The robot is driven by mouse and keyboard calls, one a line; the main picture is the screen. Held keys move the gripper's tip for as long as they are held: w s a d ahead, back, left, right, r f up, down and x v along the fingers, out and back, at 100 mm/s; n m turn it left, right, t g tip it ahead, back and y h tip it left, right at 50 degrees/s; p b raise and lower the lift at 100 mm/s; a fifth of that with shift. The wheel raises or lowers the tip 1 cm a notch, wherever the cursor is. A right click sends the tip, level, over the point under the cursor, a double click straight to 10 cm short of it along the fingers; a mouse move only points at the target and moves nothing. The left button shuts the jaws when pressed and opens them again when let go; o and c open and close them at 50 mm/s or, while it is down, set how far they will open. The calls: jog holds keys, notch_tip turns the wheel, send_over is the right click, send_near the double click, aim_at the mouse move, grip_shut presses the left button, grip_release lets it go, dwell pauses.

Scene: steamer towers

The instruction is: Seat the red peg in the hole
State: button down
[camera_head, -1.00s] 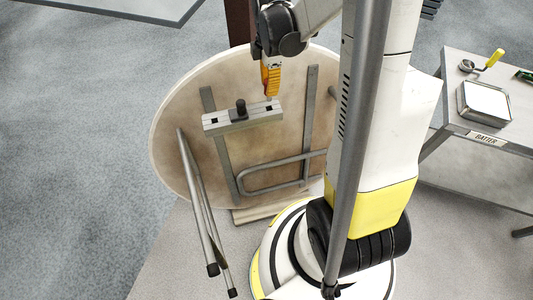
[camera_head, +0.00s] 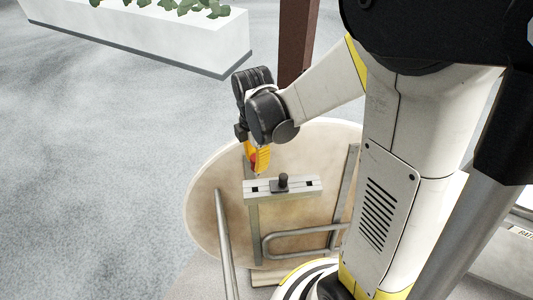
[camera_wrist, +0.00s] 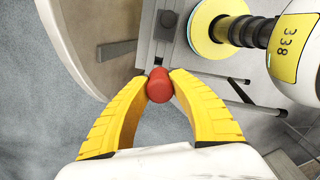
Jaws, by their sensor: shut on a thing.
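My gripper (camera_head: 258,166) has yellow fingers and is shut on the red peg (camera_wrist: 158,86), which shows between the fingertips in the wrist view. In the head view only a little red of the peg (camera_head: 253,160) shows beside the fingers. A pale grey block (camera_head: 268,193) has a dark square hole (camera_head: 254,188) toward its left end and another (camera_head: 304,185) toward its right. A dark knob (camera_head: 283,181) stands between them. The gripper is above the block's left end, apparently clear of it.
The block is on a round tan tabletop (camera_head: 205,205) with grey bars and metal tube legs (camera_head: 225,240). A brown post (camera_head: 297,45) stands behind. A white planter (camera_head: 150,35) is at the far left. Open grey floor lies to the left.

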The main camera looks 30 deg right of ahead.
aim_at(254, 171)
jog(key=shift+w+a+r, duration=0.2)
jog(key=shift+w+a, duration=0.25)
jog(key=shift+s, duration=0.35)
jog(key=shift+w+f, duration=0.1)
jog(key=shift+f, duration=0.05)
jog(key=shift+d+f+b, duration=0.1)
jog(key=shift+f+b, duration=2.25)
jog(key=shift+f, duration=0.1)
jog(key=shift+f+b, duration=1.55)
jog(key=shift+f, duration=0.05)
jog(key=shift+f+b, duration=1.6)
jog(key=shift+f, duration=0.15)
